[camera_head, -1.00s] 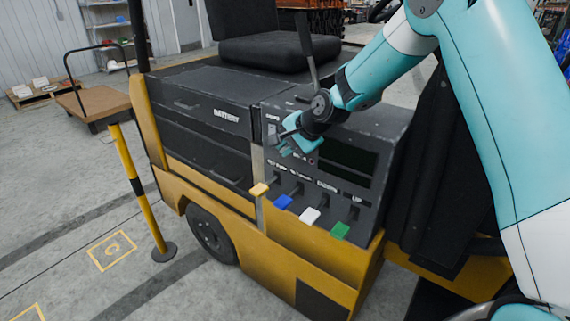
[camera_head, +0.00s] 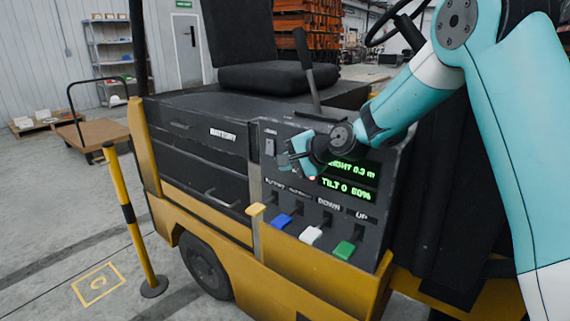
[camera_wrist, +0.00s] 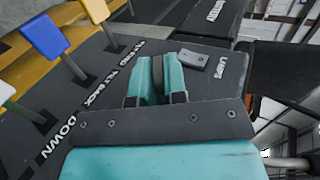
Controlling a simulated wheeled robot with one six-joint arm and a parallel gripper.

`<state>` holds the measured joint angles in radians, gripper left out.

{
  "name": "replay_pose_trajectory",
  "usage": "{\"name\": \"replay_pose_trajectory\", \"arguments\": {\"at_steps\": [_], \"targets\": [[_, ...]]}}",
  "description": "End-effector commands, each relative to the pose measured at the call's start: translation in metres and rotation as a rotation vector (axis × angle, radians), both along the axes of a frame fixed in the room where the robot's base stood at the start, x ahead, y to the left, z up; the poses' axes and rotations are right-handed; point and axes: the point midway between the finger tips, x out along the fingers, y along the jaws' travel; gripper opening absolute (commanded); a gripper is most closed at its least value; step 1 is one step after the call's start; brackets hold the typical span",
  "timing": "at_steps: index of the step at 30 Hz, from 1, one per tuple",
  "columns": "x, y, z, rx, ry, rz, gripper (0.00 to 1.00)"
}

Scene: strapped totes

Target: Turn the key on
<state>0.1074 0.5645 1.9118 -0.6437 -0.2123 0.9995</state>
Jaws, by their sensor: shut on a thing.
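My gripper (camera_head: 288,160) is at the black control panel (camera_head: 264,165) of the yellow and black vehicle, just right of the lamps switch. In the wrist view my gripper (camera_wrist: 160,66) has its two teal fingers closed on a narrow dark piece, which appears to be the key (camera_wrist: 158,74). The fingers hide most of it, and its angle cannot be made out. In the head view the gripper covers the key. The display (camera_head: 348,188) on the panel is lit with green text showing a height and a tilt line.
Below are yellow (camera_head: 255,209), blue (camera_head: 281,221), white (camera_head: 311,235) and green (camera_head: 344,250) levers. The lamps switch (camera_wrist: 193,59) is close beside my fingers. A tall black lever (camera_head: 306,62) rises behind the panel. A yellow post (camera_head: 130,215) stands at left.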

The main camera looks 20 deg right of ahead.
Motion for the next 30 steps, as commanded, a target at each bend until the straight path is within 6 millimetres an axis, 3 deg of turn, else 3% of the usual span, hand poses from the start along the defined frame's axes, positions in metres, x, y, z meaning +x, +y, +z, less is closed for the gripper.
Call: {"name": "replay_pose_trajectory", "arguments": {"at_steps": [4,6,8,20,30], "targets": [[-0.001,-0.001,-0.003,-0.001,0.009,-0.001,0.00],[-0.001,-0.001,-0.003,-0.001,0.009,-0.001,0.24],[-0.001,-0.001,-0.002,-0.002,0.007,-0.001,0.34],[-0.007,-0.005,0.004,-0.001,0.002,-0.001,0.34],[-0.062,-0.046,0.041,-0.002,0.000,-0.006,0.34]]}}
